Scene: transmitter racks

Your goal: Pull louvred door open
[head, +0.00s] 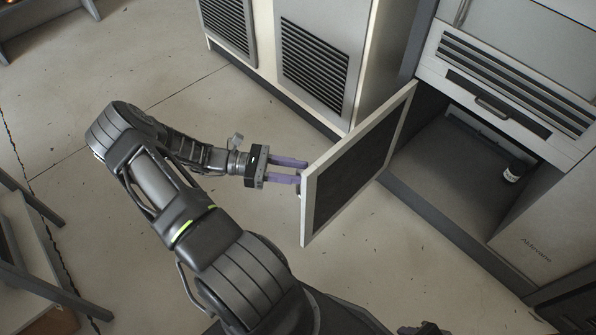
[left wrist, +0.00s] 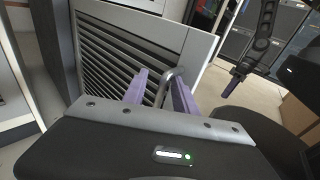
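The louvred door (head: 357,165) stands swung wide out from its cabinet, its dark inner side and pale edge facing me. Its slatted front shows in the left wrist view (left wrist: 110,62). My left gripper (head: 303,171) is at the door's free edge, on the front side. In the left wrist view its purple fingers (left wrist: 160,92) stand apart on either side of the bent metal door handle (left wrist: 170,84). The handle looks closer to the right-hand finger, and I see a gap on the other side. My right gripper (left wrist: 231,86) shows small in the left wrist view; its finger state is unclear.
The open compartment (head: 455,160) holds a small dark cylinder with a white label (head: 515,172). A louvred cabinet (head: 315,65) stands behind the door. A dark-framed piece of furniture (head: 40,285) is at lower left. The floor (head: 215,225) around my left arm is clear.

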